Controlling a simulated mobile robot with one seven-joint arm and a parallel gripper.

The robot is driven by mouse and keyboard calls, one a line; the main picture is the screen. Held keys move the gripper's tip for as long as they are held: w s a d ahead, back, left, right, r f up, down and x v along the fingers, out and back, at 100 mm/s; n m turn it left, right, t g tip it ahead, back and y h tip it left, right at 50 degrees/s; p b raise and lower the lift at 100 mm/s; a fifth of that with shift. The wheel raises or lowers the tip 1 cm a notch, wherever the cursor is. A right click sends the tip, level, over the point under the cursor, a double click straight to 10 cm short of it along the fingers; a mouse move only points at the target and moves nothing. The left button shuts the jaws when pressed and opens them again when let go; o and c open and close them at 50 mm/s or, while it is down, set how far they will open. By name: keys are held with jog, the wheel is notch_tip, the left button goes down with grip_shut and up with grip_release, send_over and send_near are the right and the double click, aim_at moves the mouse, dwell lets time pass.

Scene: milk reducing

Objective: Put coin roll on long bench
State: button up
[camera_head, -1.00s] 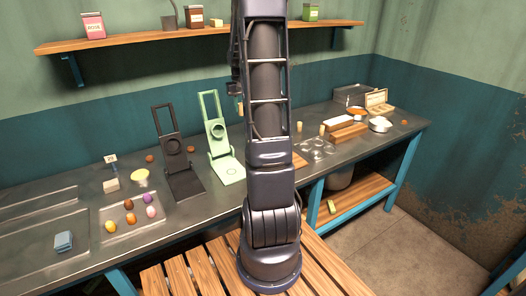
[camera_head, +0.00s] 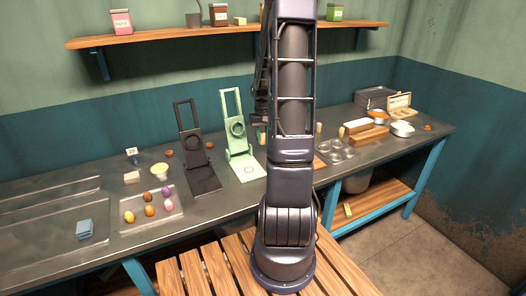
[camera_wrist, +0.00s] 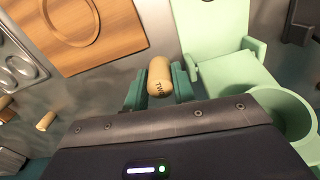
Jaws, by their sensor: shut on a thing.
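My gripper (camera_wrist: 158,88) is shut on a tan coin roll (camera_wrist: 160,76) with dark lettering, held between its teal fingers in the wrist view. The long bench (camera_head: 100,210) has a grey metal top and blue legs and runs along the wall in the head view. Its metal top also shows beyond the roll in the wrist view (camera_wrist: 150,20). The roll appears over the bench, between a wooden board and a pale green press. I cannot tell whether it touches the top. In the head view my arm mostly hides the gripper.
The pale green press (camera_wrist: 235,75) stands close right of the roll; a black press (camera_head: 198,165) stands left of it. The wooden board (camera_wrist: 85,30) lies left. More tan rolls (camera_wrist: 47,121) stand nearby. A wall shelf (camera_head: 165,38) hangs above. Coloured eggs (camera_head: 150,210) lie at the left.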

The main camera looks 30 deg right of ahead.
jog(key=shift+f, duration=4.1)
jog(key=shift+f, duration=0.1)
jog(key=o, duration=1)
jog(key=shift+o, duration=0.2)
